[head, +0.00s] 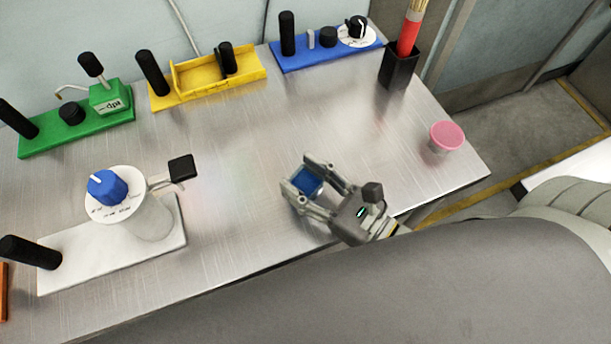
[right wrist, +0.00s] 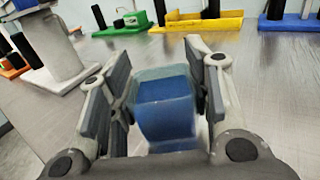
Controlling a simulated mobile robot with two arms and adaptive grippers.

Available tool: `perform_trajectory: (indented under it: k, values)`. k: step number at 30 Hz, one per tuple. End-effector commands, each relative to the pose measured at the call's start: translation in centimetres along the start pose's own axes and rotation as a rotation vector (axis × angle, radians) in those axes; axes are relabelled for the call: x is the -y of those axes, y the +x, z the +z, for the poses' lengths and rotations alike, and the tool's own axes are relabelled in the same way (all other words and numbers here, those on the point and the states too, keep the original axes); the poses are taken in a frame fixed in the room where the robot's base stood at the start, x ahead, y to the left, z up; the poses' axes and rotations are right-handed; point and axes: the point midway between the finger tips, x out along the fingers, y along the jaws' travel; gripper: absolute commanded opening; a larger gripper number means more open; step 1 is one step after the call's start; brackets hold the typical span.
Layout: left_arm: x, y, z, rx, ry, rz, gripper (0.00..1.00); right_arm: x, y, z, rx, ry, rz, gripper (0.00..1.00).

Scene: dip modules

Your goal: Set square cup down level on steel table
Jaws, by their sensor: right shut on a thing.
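The square cup (head: 307,182) is blue inside with a translucent pale body. It is between the fingers of my right gripper (head: 305,182), over the front middle of the steel table (head: 250,215). In the right wrist view the cup (right wrist: 167,105) sits between the two finger pads of the right gripper (right wrist: 160,95), and its base is partly hidden by the gripper body. I cannot tell whether the cup touches the table. My left gripper is not in view.
A white module with a blue knob (head: 108,187) stands left of the cup. Green (head: 75,130), yellow (head: 205,82) and blue (head: 325,52) modules line the back. A black square holder (head: 398,68) and a pink-lidded cup (head: 446,137) stand right. Bare table surrounds the gripper.

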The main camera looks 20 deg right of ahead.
Motion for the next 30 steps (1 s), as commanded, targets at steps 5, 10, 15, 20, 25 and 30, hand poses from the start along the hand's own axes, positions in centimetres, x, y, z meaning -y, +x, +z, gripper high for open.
perform_trajectory:
  k: [5,10,15,20,25,30]
  values:
    - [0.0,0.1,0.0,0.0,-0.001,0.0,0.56,0.0,0.0,-0.1,0.0,0.0,0.0,0.25]
    - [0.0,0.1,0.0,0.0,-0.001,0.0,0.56,0.0,0.0,-0.1,0.0,0.0,0.0,0.25]
    - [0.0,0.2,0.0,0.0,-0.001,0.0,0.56,0.0,0.0,-0.2,0.0,0.0,0.0,0.25]
    - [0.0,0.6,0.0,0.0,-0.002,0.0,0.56,0.0,0.0,-0.6,0.0,0.0,0.0,0.25]
    - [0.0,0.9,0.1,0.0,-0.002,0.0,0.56,0.0,0.0,-0.9,0.0,0.0,0.0,0.25]
    - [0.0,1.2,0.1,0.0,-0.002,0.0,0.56,0.0,0.0,-1.3,0.0,0.0,0.0,0.25]
